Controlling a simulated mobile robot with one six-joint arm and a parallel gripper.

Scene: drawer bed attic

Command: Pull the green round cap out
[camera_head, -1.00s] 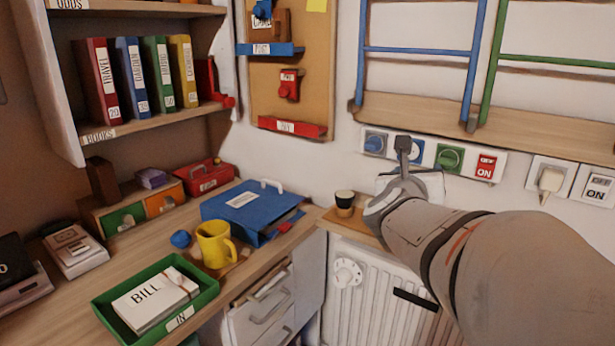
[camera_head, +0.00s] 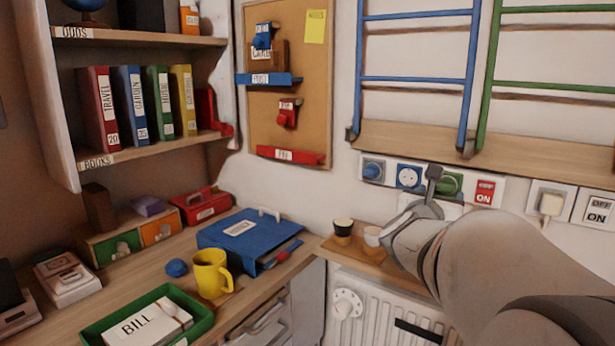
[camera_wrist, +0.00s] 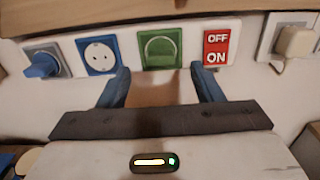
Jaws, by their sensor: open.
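The green round cap (camera_head: 451,183) sits in a green square plate on the white wall strip, partly hidden behind my gripper (camera_head: 434,172) in the head view. In the wrist view the cap (camera_wrist: 159,48) shows in full, a round disc with a raised edge, just beyond and between my two blue-grey fingers. My gripper (camera_wrist: 160,72) is open and empty, its fingertips just below the green plate in that picture. I cannot tell the exact gap to the wall.
Left of the cap are a blue socket (camera_wrist: 99,55) and a blue knob (camera_wrist: 42,64). Right of it is a red OFF/ON switch (camera_wrist: 216,48), then a white plug (camera_wrist: 296,42). A wooden ledge (camera_wrist: 130,12) runs above. Cups stand on a shelf below.

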